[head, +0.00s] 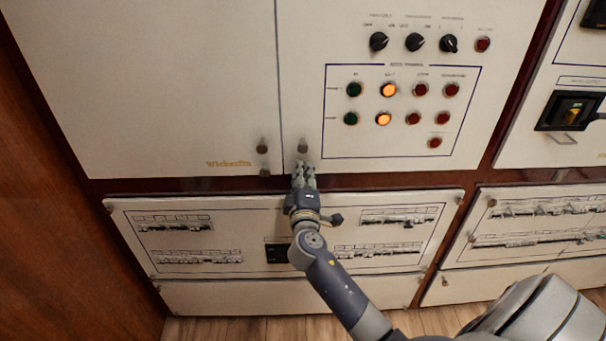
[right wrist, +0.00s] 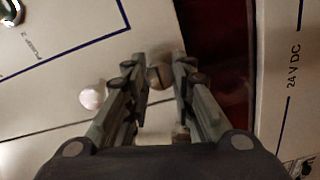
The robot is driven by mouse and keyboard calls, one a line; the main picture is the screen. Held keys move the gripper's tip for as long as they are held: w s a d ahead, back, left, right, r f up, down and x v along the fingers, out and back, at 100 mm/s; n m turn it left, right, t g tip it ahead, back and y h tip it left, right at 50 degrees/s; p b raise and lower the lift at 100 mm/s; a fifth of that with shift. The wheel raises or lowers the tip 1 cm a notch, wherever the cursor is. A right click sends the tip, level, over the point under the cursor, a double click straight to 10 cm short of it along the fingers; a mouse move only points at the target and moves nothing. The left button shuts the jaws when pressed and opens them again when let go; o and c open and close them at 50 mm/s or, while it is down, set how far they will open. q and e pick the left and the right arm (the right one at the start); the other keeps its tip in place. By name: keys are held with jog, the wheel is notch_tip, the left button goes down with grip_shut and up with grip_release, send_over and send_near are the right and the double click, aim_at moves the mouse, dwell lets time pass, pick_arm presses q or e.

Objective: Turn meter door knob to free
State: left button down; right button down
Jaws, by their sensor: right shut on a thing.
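My right gripper (head: 304,170) reaches up to the lower edge of the cream door with the lamps (head: 400,150). In the right wrist view its two fingers are shut on a small brownish door knob (right wrist: 159,77), near the door's edge by the dark red frame. The gripper hides this knob in the head view. Another knob (head: 302,146) sits just above it on the same door and shows pale in the right wrist view (right wrist: 93,95). The left door carries an upper knob (head: 262,147) and a lower knob (head: 265,172). The held knob's turned angle cannot be told. My left gripper is out of view.
Black rotary switches (head: 414,41) and several red, green and lit orange lamps (head: 388,90) are on the lamp door. Below the dark red strip is a breaker panel (head: 170,279) with its own corner knobs. A panel with a black-framed switch (head: 571,110) is at right.

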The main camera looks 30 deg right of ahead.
dwell(0.3)
jog(key=c, duration=1.3)
grip_release()
jog(key=shift+a, duration=0.1)
jog(key=shift+c, duration=0.2)
jog(key=v, duration=1.2)
